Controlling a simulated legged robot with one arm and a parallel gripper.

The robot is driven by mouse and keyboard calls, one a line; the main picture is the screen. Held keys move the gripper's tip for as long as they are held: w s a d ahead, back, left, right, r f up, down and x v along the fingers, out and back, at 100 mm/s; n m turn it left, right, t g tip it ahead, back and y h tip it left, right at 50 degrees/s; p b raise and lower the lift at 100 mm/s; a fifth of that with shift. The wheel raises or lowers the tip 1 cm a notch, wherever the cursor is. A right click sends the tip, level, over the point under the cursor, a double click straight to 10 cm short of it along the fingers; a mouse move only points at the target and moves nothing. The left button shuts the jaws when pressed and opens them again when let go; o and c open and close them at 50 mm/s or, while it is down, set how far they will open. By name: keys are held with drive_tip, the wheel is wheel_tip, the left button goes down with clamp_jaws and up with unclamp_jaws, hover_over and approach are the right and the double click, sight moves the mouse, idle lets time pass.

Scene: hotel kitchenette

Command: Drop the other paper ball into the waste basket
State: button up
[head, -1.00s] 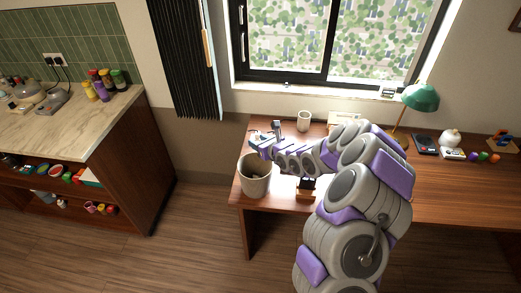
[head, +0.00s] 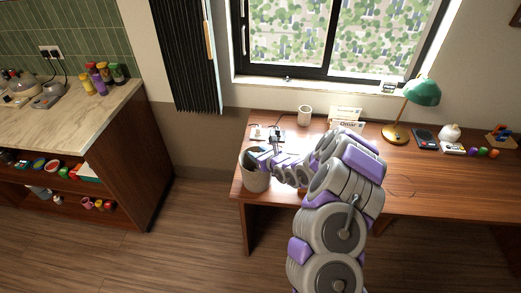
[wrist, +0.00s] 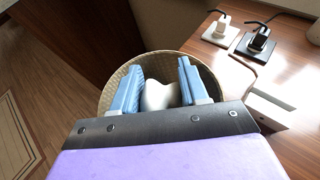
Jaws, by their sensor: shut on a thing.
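The waste basket (head: 256,183) is a beige woven bin at the left end of the wooden desk. Its rim (wrist: 107,97) rings my fingers in the wrist view. My gripper (wrist: 159,78) has two blue fingers and is shut on a white paper ball (wrist: 160,96). The ball is over the basket's mouth in that view. In the head view my gripper (head: 262,158) is at the basket's opening, and the ball cannot be made out there. The fingers and ball hide most of the basket's inside.
The desk (head: 440,200) carries a white cup (head: 304,116), a green lamp (head: 421,92), a name sign (head: 347,124) and small items at right. Plugs on plates (wrist: 258,42) lie beside the basket. A counter (head: 70,120) stands at left, with open floor between.

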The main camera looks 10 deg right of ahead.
drive_tip(key=shift+a+f, duration=0.15)
drive_tip(key=shift+d, duration=0.2)
drive_tip(key=o, duration=1.1)
drive_tip(key=shift+d, duration=0.7)
drive_tip(key=shift+c, duration=0.2)
drive_tip(key=shift+o, duration=0.2)
drive_tip(key=shift+a, duration=0.7)
drive_tip(key=p+v, duration=0.3)
drive_tip(key=v, duration=1.4)
drive_tip(key=shift+p, duration=0.35)
drive_tip(key=shift+s+d, duration=0.1)
